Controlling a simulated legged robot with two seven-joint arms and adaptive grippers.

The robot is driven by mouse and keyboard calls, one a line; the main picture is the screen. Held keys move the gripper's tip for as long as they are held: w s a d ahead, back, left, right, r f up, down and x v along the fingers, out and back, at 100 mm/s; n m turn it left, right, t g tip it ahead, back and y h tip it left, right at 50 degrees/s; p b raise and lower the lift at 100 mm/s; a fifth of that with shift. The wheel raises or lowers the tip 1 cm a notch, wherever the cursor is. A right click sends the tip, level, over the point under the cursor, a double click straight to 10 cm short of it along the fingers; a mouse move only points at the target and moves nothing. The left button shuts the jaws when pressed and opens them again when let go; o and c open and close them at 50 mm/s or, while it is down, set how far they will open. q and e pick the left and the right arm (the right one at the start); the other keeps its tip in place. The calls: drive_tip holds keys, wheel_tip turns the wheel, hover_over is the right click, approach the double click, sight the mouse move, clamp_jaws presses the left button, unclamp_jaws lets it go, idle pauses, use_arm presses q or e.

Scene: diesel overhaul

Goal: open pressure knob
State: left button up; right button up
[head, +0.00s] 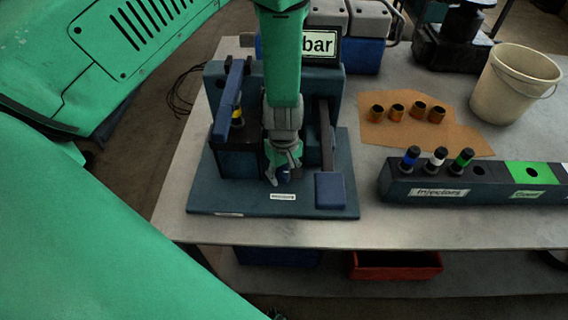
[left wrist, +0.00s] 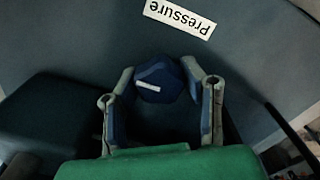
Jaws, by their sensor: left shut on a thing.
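The pressure knob (left wrist: 158,82) is a dark blue knob with a white line on top, in the left wrist view. It sits beside a white label reading "Pressure" (left wrist: 180,18). In the head view the knob (head: 283,174) shows only in part, at the front of the blue test stand (head: 240,202). My left gripper (left wrist: 160,90) comes down from above with a finger on each side of the knob and is shut on it. The gripper also shows in the head view (head: 284,172). My right gripper is not in view.
On the stand, a blue lever (head: 236,92) rises at left and a blue pedal-like handle (head: 329,190) lies at right. A display reading "bar" (head: 319,45) stands behind. An injector rack (head: 400,188), several copper sleeves (head: 397,111) and a bucket (head: 513,85) are to the right.

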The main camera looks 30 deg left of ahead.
sight(284, 171)
use_arm(q)
drive_tip(key=shift+w, duration=0.1)
idle(0.3)
drive_tip(key=o, duration=1.1)
drive_tip(key=shift+r, duration=0.25)
wheel_tip(284, 171, up, 11)
drive_tip(key=shift+d+r, duration=0.1)
drive_tip(key=shift+r, duration=0.1)
drive_tip(key=shift+f, duration=0.1)
